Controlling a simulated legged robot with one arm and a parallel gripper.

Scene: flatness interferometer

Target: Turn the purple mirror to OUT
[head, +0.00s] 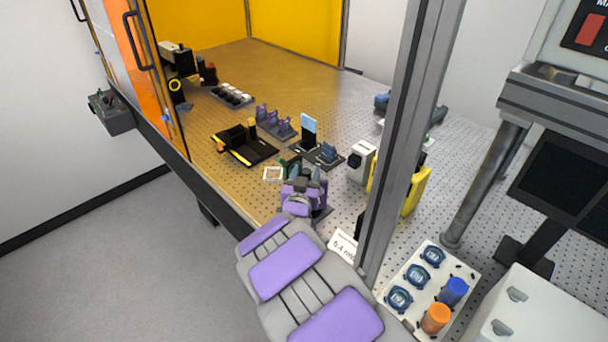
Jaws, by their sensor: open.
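My gripper (305,172) is at the end of my grey and purple arm, low over the near part of the perforated optical table (345,205). It is open, and I see nothing held in it. I cannot pick out the purple mirror with certainty; my gripper and wrist cover the spot around them. Small purple-blue mounts (283,126) stand on a dark base beyond my gripper. An upright pale blue plate (308,127) stands in a black holder behind my gripper. No OUT mark is readable.
A grey post (408,130) rises right of my arm. A white box (361,161) and a yellow part (416,190) stand close to my gripper's right. A black stage (245,146) lies left. A tray (452,270) holds blue and orange caps.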

